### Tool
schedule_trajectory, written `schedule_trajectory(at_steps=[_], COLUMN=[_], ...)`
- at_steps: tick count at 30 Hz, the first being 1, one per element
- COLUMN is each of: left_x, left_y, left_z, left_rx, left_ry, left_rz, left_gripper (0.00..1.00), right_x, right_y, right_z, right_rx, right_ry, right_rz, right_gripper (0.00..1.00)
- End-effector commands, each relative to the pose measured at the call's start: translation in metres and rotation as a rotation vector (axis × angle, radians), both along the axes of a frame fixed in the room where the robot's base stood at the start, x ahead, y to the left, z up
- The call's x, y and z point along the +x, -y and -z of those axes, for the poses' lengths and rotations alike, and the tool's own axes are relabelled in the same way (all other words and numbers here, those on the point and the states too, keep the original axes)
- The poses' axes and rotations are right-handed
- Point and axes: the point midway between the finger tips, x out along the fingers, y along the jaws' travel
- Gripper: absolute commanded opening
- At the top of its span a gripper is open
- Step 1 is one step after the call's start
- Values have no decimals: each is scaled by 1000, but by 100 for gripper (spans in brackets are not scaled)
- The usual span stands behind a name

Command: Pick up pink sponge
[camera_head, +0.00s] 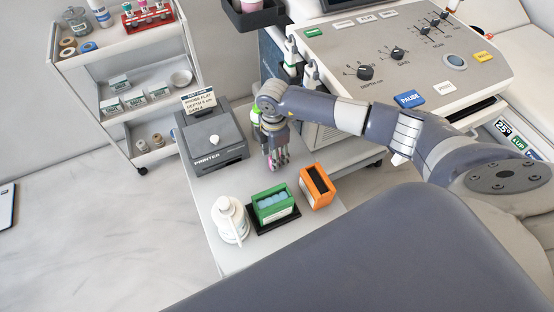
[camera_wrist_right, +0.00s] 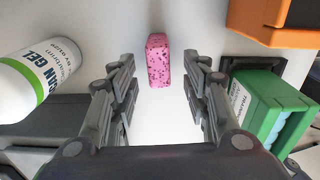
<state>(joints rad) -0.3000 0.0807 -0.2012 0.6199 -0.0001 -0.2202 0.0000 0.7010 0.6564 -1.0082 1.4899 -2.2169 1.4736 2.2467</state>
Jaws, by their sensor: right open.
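The pink sponge (camera_wrist_right: 158,60) is a speckled block lying on the white table top. It lies just beyond and between the fingertips in the right wrist view, with clear gaps on both sides. My right gripper (camera_wrist_right: 159,82) is open and empty, its two fingers on either side of the line to the sponge. In the head view my right gripper (camera_head: 276,152) points down over the table, and only bits of the pink sponge (camera_head: 280,160) show at its fingertips. My left gripper is not in view.
A gel bottle (camera_wrist_right: 35,75) stands close on one side. A green box (camera_wrist_right: 262,105) and an orange box (camera_wrist_right: 275,22) are on the other side. A printer (camera_head: 212,146) and a white bottle (camera_head: 229,220) share the table (camera_head: 206,202). A control console (camera_head: 440,60) stands behind.

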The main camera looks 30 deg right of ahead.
Motion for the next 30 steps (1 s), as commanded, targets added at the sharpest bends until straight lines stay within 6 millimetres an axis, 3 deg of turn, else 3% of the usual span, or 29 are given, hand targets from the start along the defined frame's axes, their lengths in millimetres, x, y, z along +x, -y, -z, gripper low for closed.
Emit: schedule_trajectory(at_steps=[4, 11, 12, 17, 18, 30], left_x=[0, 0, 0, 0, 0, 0], left_y=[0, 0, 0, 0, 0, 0], left_z=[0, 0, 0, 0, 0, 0], left_rx=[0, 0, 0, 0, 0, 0], left_ry=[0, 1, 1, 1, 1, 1], left_rz=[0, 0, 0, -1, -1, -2], left_gripper=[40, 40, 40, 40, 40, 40], right_x=[1, 0, 0, 1, 1, 1], right_y=[0, 0, 0, 0, 0, 0], right_z=[16, 18, 18, 18, 18, 15], right_rx=[1, 0, 1, 1, 1, 1], right_ry=[1, 2, 2, 2, 2, 3], right_rz=[0, -1, -1, 0, 0, 0], right_gripper=[43, 43, 41, 5, 3, 3])
